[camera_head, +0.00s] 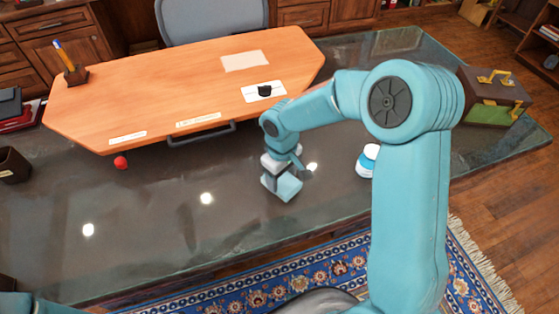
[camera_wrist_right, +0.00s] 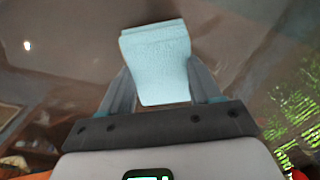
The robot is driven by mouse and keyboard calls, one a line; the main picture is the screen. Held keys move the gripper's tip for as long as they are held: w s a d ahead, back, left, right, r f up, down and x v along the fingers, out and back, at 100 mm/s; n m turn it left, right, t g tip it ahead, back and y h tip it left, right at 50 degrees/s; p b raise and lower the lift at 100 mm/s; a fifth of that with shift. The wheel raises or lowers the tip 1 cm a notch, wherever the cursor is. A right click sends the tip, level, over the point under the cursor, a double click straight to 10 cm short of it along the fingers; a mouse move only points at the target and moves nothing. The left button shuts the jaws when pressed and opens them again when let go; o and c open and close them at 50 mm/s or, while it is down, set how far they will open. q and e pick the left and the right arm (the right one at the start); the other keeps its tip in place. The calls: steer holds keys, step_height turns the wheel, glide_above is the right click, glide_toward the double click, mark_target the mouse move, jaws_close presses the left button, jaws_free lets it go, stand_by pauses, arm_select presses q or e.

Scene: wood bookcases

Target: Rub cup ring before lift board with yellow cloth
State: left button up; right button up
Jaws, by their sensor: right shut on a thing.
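The large orange wooden board (camera_head: 190,85) lies on the dark glossy desk, with a dark handle (camera_head: 202,134) on its near edge. My right gripper (camera_head: 277,168) is shut on a light blue folded cloth (camera_head: 284,188), low over the desk in front of the board. The cloth also shows between the fingers of my right gripper (camera_wrist_right: 160,92) in the right wrist view. I see no yellow cloth. I cannot make out a cup ring; bright spots on the desk look like reflections. Only a piece of my left arm shows at the lower left; its gripper is out of view.
A red ball (camera_head: 120,162) lies near the board's front left. A white and blue object (camera_head: 367,160) stands partly behind my right arm. A brown and green box (camera_head: 492,97) is at the desk's right end. The front left desk top is clear.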

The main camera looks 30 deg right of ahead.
steer(key=shift+s+d+r+p, duration=0.1)
steer(key=shift+d+r+p, duration=0.15)
steer(key=shift+r, duration=0.6)
steer(key=shift+a+r+p, duration=0.15)
steer(key=shift+r+p, duration=0.45)
steer(key=shift+r, duration=0.1)
step_height(320, 180, up, 2)
steer(key=shift+r+p, duration=0.15)
steer(key=shift+p, duration=0.65)
steer(key=shift+r+p, duration=0.5)
steer(key=shift+r, duration=0.25)
